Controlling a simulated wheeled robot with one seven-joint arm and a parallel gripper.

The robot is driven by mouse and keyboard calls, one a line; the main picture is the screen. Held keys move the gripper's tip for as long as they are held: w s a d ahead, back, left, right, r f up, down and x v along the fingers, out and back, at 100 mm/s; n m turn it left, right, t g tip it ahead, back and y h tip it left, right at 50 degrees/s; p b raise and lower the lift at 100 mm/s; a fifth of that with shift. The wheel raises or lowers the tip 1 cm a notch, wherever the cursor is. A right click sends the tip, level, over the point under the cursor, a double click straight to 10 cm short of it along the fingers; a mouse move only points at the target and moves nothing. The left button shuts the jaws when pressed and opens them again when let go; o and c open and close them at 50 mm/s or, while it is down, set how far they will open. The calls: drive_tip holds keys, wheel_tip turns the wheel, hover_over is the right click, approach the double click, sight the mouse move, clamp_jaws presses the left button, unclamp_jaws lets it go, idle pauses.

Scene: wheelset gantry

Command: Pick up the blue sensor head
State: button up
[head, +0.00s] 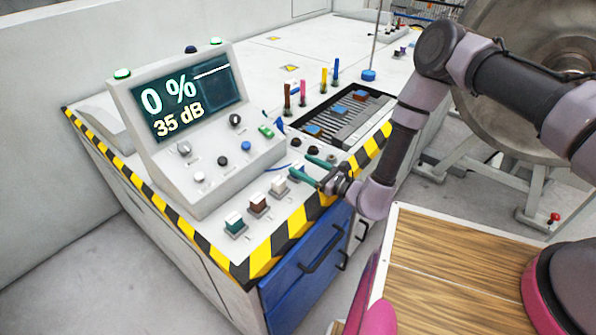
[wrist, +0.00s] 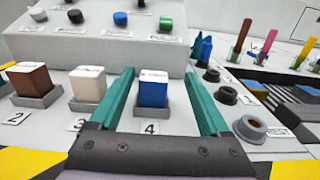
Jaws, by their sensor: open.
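The blue sensor head (wrist: 153,93) is a small upright block with a white top. It sits in a grey holder marked 4 on the bench. My gripper (wrist: 159,75) is open, with one green finger to each side of the blue block in the wrist view. Neither finger visibly touches it, and their exact height beside it is hard to tell. In the head view my gripper (head: 299,165) is at the end of the block row, and its fingers mostly hide the blue block.
White (head: 278,186), brown (head: 258,203) and teal (head: 234,221) blocks stand in holders along the row. The console (head: 195,125) with knobs rises behind. Round dark sockets (wrist: 226,95) lie to the right. Yellow-black stripes mark the bench edge.

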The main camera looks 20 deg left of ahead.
sight(294, 163)
drive_tip(key=x, duration=0.4)
drive_tip(key=shift+s+a, duration=0.3)
drive_tip(key=shift+a, duration=0.05)
drive_tip(key=shift+w+a, duration=0.2)
drive_tip(key=shift+a, duration=0.25)
clamp_jaws()
